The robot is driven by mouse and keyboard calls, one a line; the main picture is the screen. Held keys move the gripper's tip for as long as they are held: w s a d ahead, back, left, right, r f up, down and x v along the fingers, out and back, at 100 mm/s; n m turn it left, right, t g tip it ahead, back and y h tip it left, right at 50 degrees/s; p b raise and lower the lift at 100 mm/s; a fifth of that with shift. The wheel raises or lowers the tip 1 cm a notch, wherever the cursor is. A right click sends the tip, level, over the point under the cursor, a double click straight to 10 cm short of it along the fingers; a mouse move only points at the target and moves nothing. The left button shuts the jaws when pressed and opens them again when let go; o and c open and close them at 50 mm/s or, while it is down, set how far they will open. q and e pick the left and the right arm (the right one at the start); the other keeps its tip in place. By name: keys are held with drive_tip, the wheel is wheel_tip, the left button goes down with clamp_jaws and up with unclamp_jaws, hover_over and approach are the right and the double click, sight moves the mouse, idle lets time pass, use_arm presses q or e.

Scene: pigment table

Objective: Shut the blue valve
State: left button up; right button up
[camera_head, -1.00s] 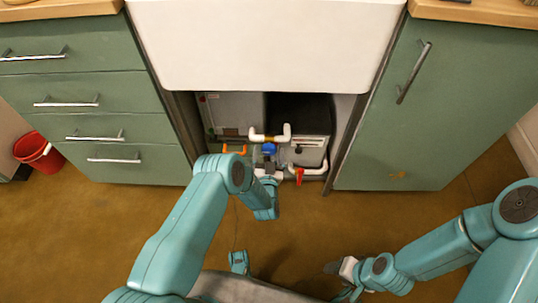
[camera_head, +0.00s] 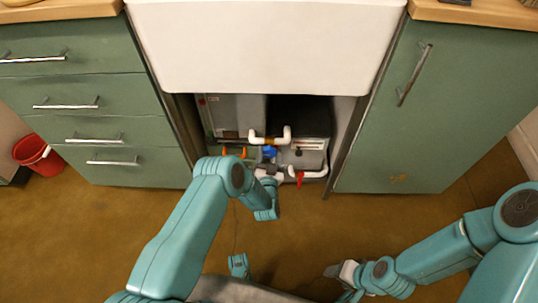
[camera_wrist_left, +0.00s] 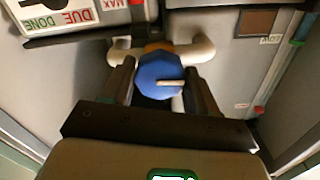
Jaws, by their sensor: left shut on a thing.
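The blue valve (camera_head: 269,152) is a small blue knob among white pipes in the opening under the sink. In the left wrist view the blue valve (camera_wrist_left: 160,78) fills the space between the dark fingers, with a pale mark on its face. My left gripper (camera_head: 268,170) reaches into the opening from the front and is shut on the valve's sides. In the left wrist view the left gripper (camera_wrist_left: 160,88) has one finger on each side of the knob. My right gripper (camera_head: 338,270) hangs low over the floor, away from the pipes; its finger gap is unclear.
An orange handle (camera_head: 234,152) is left of the valve and a red handle (camera_head: 300,180) is right of it. White pipes (camera_head: 284,136) surround it. The white sink front (camera_head: 270,50) is above, with green cabinets (camera_head: 410,150) on both sides. A red bucket (camera_head: 38,155) stands far left.

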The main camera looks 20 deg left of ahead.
use_arm(q)
drive_tip(key=m, duration=0.4)
drive_tip(key=shift+f+b, duration=0.1)
drive_tip(key=shift+b, duration=0.3)
drive_tip(key=m, duration=0.4)
drive_tip(key=shift+m+b, duration=0.3)
drive_tip(key=shift+b, duration=0.05)
drive_tip(key=m, duration=0.4)
drive_tip(key=shift+b, duration=0.35)
drive_tip(key=shift+m, duration=2.1)
drive_tip(key=shift+s, duration=0.1)
drive_tip(key=o, duration=1.1)
drive_tip(key=shift+c, duration=0.2)
